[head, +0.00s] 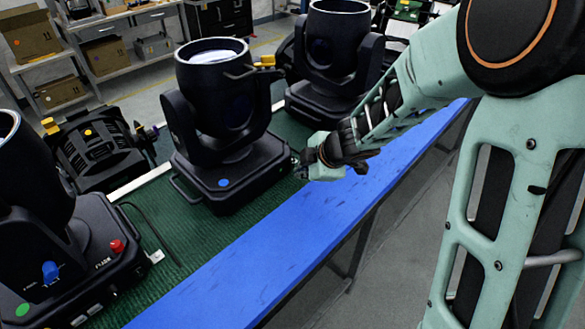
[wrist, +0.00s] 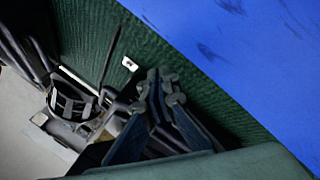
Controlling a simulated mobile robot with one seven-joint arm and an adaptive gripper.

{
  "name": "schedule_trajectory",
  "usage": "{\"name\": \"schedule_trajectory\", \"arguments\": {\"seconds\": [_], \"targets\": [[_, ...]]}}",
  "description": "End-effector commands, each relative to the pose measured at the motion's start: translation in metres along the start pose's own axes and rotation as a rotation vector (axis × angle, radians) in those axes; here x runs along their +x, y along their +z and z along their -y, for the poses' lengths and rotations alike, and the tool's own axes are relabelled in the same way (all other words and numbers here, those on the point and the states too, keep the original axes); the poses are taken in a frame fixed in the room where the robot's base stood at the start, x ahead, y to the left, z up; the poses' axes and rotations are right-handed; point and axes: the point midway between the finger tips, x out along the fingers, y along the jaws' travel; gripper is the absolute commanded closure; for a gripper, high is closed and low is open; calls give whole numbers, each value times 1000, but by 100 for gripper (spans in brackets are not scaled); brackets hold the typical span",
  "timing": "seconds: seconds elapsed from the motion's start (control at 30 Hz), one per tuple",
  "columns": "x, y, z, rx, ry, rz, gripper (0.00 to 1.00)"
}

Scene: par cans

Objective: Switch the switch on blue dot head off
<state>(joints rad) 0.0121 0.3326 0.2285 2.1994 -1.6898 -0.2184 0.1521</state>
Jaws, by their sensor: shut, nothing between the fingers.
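The blue dot head (head: 215,110) is a black moving-head light standing upright on the green mat, with a blue dot (head: 223,182) on the front of its base (head: 235,185). My gripper (head: 300,170) is at the right end of that base, very close to it; I cannot tell whether it touches. In the wrist view my gripper (wrist: 163,85) shows its fingers together and empty, over the green mat. The switch on this head cannot be made out in either view; the side by my gripper is mostly hidden.
A green dot head (head: 70,260) with a blue and a red knob stands at the left. Another black head (head: 325,60) stands behind my gripper. The blue table edge (head: 270,270) in front is clear.

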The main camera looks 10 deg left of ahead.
Motion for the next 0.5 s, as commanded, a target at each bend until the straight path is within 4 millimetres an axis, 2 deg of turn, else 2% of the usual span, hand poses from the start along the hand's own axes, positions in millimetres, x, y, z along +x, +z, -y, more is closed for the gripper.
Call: {"name": "schedule_trajectory", "arguments": {"seconds": [0.5], "targets": [[-8,7,6,2,0,2,100]]}}
